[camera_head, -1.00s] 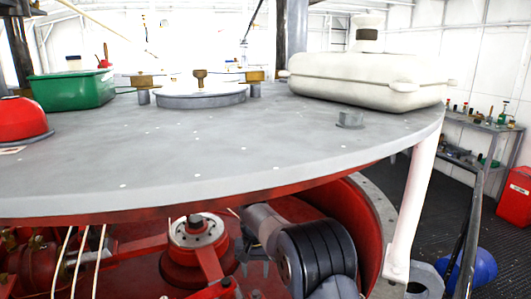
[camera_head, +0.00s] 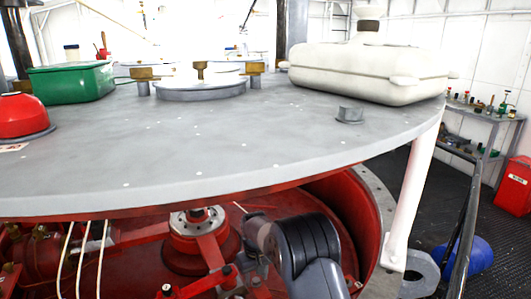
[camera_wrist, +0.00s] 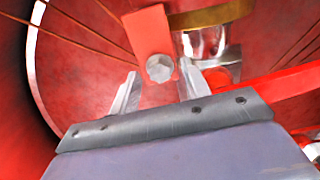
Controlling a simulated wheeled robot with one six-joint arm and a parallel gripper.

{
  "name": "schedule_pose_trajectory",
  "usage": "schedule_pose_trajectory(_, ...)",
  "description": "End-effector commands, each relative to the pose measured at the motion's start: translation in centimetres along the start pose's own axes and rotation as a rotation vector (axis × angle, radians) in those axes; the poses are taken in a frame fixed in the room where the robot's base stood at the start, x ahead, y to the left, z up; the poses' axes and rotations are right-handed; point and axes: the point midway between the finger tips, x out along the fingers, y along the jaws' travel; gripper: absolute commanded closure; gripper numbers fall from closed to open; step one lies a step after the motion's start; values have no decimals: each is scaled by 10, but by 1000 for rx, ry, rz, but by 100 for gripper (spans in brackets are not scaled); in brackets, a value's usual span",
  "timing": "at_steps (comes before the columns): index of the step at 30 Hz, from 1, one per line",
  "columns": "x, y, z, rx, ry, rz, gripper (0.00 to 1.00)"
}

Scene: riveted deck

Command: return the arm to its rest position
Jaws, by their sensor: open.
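My arm is low, under the edge of the round grey deck (camera_head: 230,165), in front of the red machinery space. Its dark ringed joint shows at the lower middle of the head view. My gripper (camera_wrist: 157,88) is open and empty in the wrist view, its two pale fingers spread apart. Between and beyond the fingers are a red bracket (camera_wrist: 148,32) with a bolt head and red machinery surfaces. In the head view the gripper is mostly hidden behind my own arm.
On the deck stand a green box (camera_head: 70,84), a red dome (camera_head: 20,117), a grey round hatch (camera_head: 200,90) and a white case (camera_head: 365,72). A white post (camera_head: 412,200) stands right of my arm. Red machinery (camera_head: 195,232) lies close left of it.

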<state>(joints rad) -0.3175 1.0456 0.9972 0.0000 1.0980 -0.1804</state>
Motion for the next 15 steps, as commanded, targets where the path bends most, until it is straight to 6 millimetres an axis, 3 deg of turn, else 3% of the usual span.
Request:
schedule_pose_trajectory(13, -2, 0, 0, -365, -2, -1, 55)
schedule_pose_trajectory(15, -18, 0, -1, -359, 5, 2, 55)
